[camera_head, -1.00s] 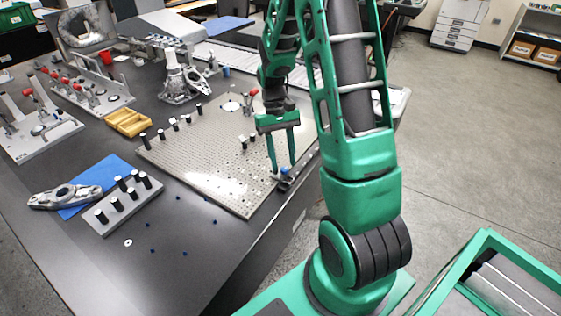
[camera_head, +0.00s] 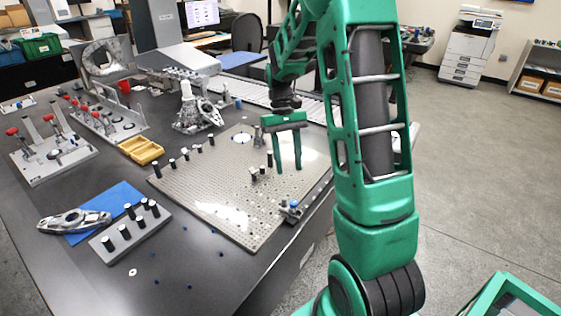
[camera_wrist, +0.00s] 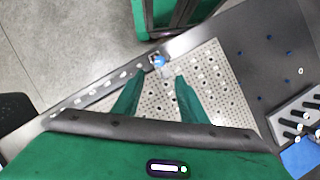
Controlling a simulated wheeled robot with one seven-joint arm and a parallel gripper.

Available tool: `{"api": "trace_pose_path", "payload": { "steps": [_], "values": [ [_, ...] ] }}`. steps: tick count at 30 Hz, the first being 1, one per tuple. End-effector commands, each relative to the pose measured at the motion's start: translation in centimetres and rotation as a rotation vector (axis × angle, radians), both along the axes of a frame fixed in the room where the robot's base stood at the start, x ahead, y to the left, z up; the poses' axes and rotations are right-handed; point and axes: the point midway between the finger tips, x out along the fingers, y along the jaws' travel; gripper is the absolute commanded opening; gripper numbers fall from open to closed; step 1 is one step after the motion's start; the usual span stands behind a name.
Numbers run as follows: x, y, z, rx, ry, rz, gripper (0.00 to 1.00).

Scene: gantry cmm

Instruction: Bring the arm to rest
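My gripper (camera_head: 288,167) hangs from my green arm above the right side of the perforated fixture plate (camera_head: 219,208). Its two green fingers point down and stand apart with nothing between them. In the wrist view the open fingers (camera_wrist: 158,88) show over the plate's hole grid. A small blue-topped fitting (camera_head: 291,210) sits at the plate's right edge, below and apart from the fingertips; it also shows in the wrist view (camera_wrist: 158,62).
Black-capped pins stand on the plate. A yellow bin (camera_head: 141,150), a blue mat (camera_head: 117,199) with a metal part, and a grey pin block (camera_head: 137,232) lie to the left. Metal fixtures (camera_head: 104,118) stand farther back. The floor (camera_head: 470,180) at the right is mostly clear.

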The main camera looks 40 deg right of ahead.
Motion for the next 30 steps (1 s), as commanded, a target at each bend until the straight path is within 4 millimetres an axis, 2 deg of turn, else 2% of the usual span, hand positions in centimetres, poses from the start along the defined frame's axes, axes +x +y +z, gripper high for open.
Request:
{"api": "trace_pose_path", "payload": {
  "steps": [8, 13, 21, 30],
  "values": [
    [-0.1, 0.0, 0.1, -0.001, -0.001, -0.001, 0.39],
    [-1.7, 0.0, 1.6, -0.019, -0.028, -0.019, 0.39],
    [-8.2, 0.2, 5.9, -0.077, -0.121, -0.089, 0.39],
    [-16.2, 0.8, 8.1, -0.125, -0.230, -0.171, 0.39]
  ]
}}
